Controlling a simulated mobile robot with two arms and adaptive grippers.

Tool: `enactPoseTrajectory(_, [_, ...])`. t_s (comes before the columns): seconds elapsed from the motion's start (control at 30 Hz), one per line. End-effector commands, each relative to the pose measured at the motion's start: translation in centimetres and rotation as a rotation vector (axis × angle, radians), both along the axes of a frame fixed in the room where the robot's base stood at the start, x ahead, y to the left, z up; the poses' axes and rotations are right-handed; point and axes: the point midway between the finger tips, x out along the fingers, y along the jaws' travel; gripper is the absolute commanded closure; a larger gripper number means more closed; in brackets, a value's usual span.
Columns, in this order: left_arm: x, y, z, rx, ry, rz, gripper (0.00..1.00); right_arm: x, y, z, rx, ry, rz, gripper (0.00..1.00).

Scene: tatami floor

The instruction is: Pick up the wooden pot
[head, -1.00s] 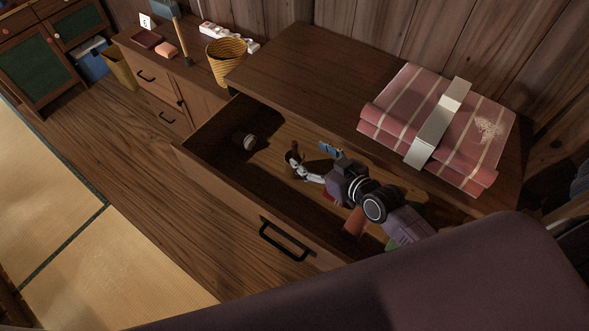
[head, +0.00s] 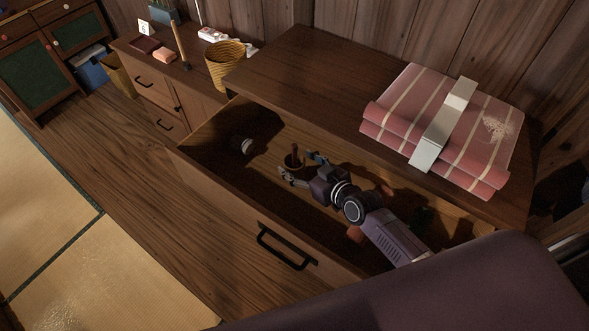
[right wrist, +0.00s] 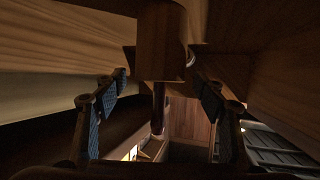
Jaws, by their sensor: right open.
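The small brown wooden pot (head: 293,162) is in the open drawer, with a short dark handle standing up from it. My right gripper (head: 299,167) reaches down into the drawer. Its fingers are open, one on each side of the pot; I cannot tell whether they touch it. In the right wrist view, the wooden body of what appears to be the pot (right wrist: 162,45) shows between the spread fingers of my right gripper (right wrist: 160,88), with a dark rod below it. My left gripper is not in view.
The drawer (head: 220,185) is pulled out from a dark cabinet (head: 310,75). A small pale-topped round item (head: 243,145) lies at its left end; an orange item (head: 356,234) lies near my right arm.

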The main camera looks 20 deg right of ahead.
Motion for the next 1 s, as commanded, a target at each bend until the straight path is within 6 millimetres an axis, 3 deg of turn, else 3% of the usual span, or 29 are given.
enactPoseTrajectory(0.17, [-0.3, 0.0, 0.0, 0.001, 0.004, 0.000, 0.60, 1.7, 0.6, -0.7, 0.000, 0.000, 0.000, 0.35])
enactPoseTrajectory(0.47, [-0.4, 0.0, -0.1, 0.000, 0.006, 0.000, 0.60, 1.9, 0.7, -0.9, 0.000, 0.000, 0.000, 0.35])
enactPoseTrajectory(0.87, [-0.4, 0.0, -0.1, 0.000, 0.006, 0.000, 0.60, 1.9, 0.7, -0.9, 0.000, 0.000, 0.000, 0.78])
enactPoseTrajectory(1.0, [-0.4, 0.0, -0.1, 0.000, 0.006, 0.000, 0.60, 2.0, 0.7, -0.8, 0.000, -0.001, 0.000, 0.81])
